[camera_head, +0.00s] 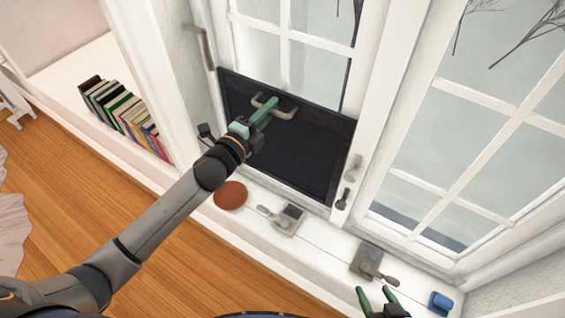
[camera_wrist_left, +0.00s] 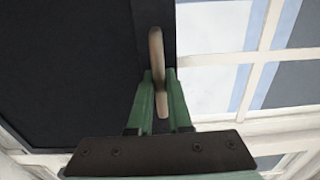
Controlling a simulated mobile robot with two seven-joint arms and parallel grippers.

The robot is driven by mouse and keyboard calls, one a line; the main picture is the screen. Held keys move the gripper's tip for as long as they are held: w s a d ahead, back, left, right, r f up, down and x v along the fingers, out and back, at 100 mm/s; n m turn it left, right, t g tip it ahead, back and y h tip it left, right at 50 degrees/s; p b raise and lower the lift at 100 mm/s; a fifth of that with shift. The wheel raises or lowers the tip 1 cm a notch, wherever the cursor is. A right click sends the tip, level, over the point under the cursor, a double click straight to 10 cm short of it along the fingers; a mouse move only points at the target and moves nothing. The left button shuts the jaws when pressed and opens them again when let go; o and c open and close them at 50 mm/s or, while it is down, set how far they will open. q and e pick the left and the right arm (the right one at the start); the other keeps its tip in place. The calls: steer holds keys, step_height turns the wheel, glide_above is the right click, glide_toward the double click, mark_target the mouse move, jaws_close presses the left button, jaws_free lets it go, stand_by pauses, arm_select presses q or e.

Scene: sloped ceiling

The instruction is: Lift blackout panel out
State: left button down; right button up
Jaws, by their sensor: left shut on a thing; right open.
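The blackout panel (camera_head: 305,150) is a black framed board standing in the lower part of the left window. A beige handle (camera_head: 287,112) is fixed near its top edge. My left gripper (camera_head: 268,106) is shut on that handle. In the left wrist view, the green fingers (camera_wrist_left: 160,95) close around the handle (camera_wrist_left: 157,60), with the dark panel (camera_wrist_left: 70,70) behind and to the left. My right gripper (camera_head: 380,298) is open and empty at the bottom of the head view, near the sill's front.
The white sill (camera_head: 320,250) holds a brown round disc (camera_head: 230,195), two grey metal latch-like fittings (camera_head: 290,218) (camera_head: 367,260) and a blue object (camera_head: 440,302). Books (camera_head: 125,115) stand on a shelf at left. Window frames (camera_head: 385,110) stand close to the panel's right.

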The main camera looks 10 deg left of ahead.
arm_select(q)
steer(key=shift+r, duration=0.3)
steer(key=r+v, duration=0.2)
steer(key=v, duration=1)
stand_by(0.9)
